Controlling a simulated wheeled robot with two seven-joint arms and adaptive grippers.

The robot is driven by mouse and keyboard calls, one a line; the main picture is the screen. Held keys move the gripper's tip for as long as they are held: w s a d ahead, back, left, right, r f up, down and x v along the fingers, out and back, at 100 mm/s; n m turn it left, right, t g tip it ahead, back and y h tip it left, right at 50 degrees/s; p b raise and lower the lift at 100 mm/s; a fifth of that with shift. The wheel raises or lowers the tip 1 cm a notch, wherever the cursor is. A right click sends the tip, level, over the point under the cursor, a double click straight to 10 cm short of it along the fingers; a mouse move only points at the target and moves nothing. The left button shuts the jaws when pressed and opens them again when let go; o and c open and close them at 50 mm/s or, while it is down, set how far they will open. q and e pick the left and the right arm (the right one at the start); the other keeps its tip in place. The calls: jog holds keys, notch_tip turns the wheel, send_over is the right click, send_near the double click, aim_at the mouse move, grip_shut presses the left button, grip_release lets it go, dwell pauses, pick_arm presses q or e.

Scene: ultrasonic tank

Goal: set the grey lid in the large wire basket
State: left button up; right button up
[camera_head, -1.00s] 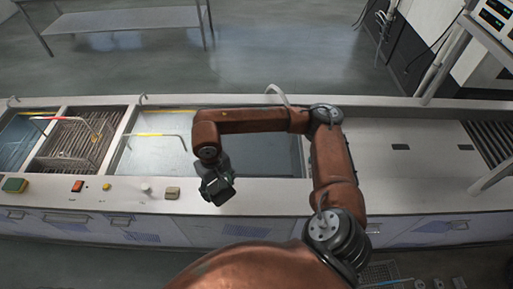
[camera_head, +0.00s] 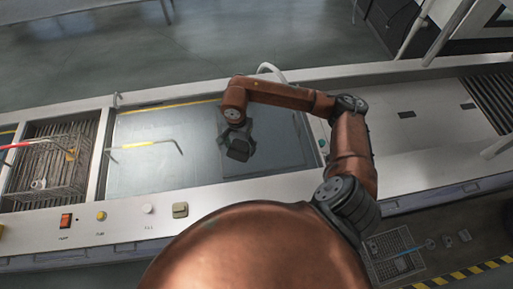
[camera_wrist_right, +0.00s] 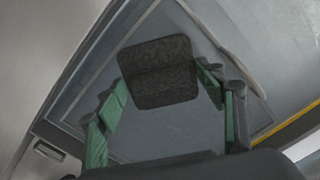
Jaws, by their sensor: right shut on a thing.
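My right gripper (camera_head: 238,150) is over the water-filled middle tank (camera_head: 150,172), towards its right part. It is shut on a dark grey speckled piece, which I take to be the grey lid (camera_wrist_right: 158,72). In the right wrist view the lid sits between the green fingers, with a seam across it. In the head view it is hard to separate from the dark gripper. A wire basket (camera_head: 72,178) stands in the slatted compartment at the left, with coloured handle rods at its sides and a small pale item in or by it. My left gripper is not in view.
A button panel with a red switch (camera_head: 65,220) runs along the counter's front edge. A curved spout (camera_head: 268,68) stands at the back rim. A wire rack (camera_head: 398,258) with a blue rod lies at bottom right.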

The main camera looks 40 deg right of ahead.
jog(key=d+f+m+b, duration=0.1)
jog(key=d+f+m, duration=0.3)
jog(key=f+m, duration=0.2)
jog(key=m+b, duration=0.2)
jog(key=m, duration=0.4)
send_over(261, 163)
notch_tip(261, 163, down, 10)
jog(key=shift+f, duration=0.55)
notch_tip(261, 163, down, 4)
jog(key=shift+r, duration=0.2)
jog(key=shift+w+f, duration=0.1)
jog(key=shift+f, duration=0.1)
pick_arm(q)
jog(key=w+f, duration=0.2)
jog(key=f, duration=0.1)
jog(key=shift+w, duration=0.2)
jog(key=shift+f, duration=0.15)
